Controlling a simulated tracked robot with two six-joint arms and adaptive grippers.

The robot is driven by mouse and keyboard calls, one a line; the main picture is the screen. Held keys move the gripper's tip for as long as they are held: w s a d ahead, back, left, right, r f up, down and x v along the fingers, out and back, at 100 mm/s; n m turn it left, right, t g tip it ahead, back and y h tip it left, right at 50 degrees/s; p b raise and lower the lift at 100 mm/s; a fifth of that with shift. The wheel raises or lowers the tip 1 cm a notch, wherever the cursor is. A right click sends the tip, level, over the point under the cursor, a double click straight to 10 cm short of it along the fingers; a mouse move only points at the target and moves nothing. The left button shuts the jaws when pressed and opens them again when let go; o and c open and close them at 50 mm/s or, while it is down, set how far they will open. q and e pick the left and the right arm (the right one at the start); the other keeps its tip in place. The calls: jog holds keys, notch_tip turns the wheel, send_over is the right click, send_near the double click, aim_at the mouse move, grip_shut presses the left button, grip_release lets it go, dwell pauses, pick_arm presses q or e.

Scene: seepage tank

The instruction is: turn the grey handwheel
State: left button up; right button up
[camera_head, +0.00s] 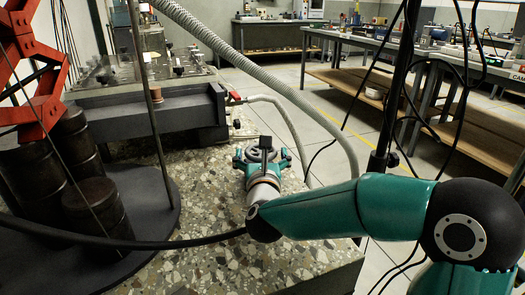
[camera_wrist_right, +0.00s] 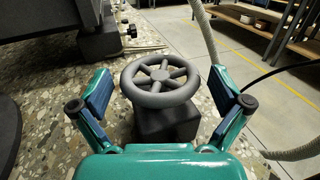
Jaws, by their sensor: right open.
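The grey handwheel (camera_wrist_right: 160,74) is a round spoked wheel on a dark block (camera_wrist_right: 166,122), in the middle of the right wrist view. My right gripper (camera_head: 263,156) is open, with nothing held between its fingers. In the wrist view its two blue-padded fingers stand apart, one to the left and one to the right of the wheel, with a gap on each side. The wheel lies ahead of the gripper, between the lines of the fingers. My left gripper is not in view.
A dark grey tank (camera_head: 180,110) stands behind. Dark drums (camera_head: 100,205) and a red frame (camera_head: 40,100) are at left. A ribbed grey hose (camera_head: 310,110) runs down close to the right of my gripper. Workbenches stand farther right.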

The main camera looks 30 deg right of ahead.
jog(key=shift+x, duration=0.9)
jog(key=shift+c, duration=0.2)
jog(key=c, duration=0.8)
jog(key=shift+s+d, duration=0.1)
jog(key=shift+d, duration=0.2)
jog(key=shift+c, duration=0.6)
jog(key=shift+a, duration=0.25)
jog(key=shift+a+f+m+h+b, duration=0.1)
jog(key=shift+m+h+b, duration=0.2)
jog(key=shift+h+b, duration=0.15)
jog(key=m+g+h+b, duration=0.3)
jog(key=g, duration=0.1)
jog(key=shift+f+h, duration=0.15)
jog(key=shift+h, duration=0.2)
jog(key=m+g+h+b, duration=0.1)
jog(key=m+g, duration=0.1)
jog(key=g, duration=0.1)
jog(key=shift+m+h+b, duration=0.3)
jog(key=shift+h+b, duration=0.05)
jog(key=shift+h, duration=0.05)
jog(key=shift+r+m+g+h, duration=0.2)
jog(key=shift+m+g+h, duration=0.5)
jog(key=shift+m+g, duration=0.8)
